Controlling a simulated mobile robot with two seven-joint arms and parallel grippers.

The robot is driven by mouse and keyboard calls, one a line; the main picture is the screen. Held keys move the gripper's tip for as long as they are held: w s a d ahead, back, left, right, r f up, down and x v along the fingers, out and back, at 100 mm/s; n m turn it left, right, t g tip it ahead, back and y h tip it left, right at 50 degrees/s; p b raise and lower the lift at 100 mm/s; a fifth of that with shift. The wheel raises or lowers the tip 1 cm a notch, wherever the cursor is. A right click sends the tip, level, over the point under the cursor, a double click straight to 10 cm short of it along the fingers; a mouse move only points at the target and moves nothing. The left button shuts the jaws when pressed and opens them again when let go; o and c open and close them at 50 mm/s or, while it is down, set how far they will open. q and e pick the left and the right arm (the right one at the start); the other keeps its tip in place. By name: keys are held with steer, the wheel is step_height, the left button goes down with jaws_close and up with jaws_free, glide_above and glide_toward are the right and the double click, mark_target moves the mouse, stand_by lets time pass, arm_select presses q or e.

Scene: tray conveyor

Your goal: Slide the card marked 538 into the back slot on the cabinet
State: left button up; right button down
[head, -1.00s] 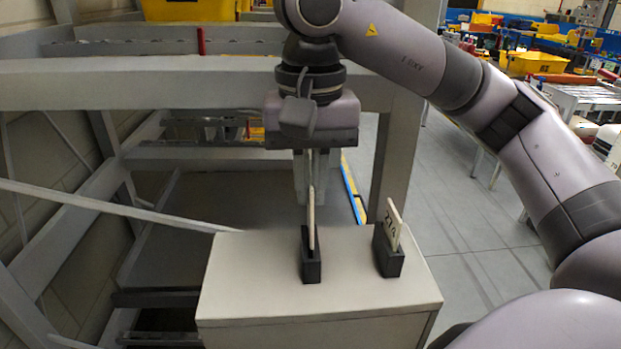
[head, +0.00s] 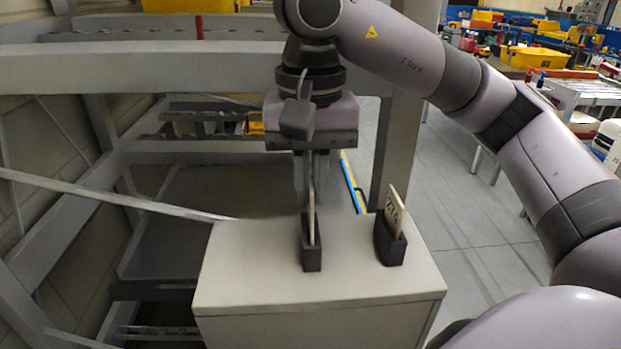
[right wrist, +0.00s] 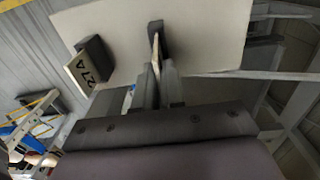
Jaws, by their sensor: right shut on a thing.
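My right gripper (head: 309,203) points down over the cabinet (head: 235,285) and is shut on a thin pale card (head: 312,228). The card is upright and edge-on, so its number does not show. Its lower end is at the left dark slot holder (head: 312,260) and looks to be in its opening; how deep, I cannot tell. The right wrist view also shows the card (right wrist: 156,48) between the fingers (right wrist: 156,82), with the holder (right wrist: 156,27) beyond. The right slot holder (head: 390,250) carries another card (head: 396,211), apparently marked 274, leaning slightly. My left gripper is out of view.
A grey metal frame (head: 200,85) stands behind and left of the cabinet, with a post (head: 397,150) behind the right holder. The cabinet top is bare around both holders. Open floor (head: 470,220) lies to the right.

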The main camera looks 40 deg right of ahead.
steer(key=shift+f+b, duration=1.1)
steer(key=shift+f, duration=0.3)
steer(key=c, duration=1.1)
jaws_free()
steer(key=shift+c, duration=0.2)
steer(key=shift+r, duration=0.15)
step_height(320, 180, up, 6)
steer(key=shift+f+p, duration=0.1)
steer(key=shift+p, duration=1)
steer(key=shift+r, duration=0.55)
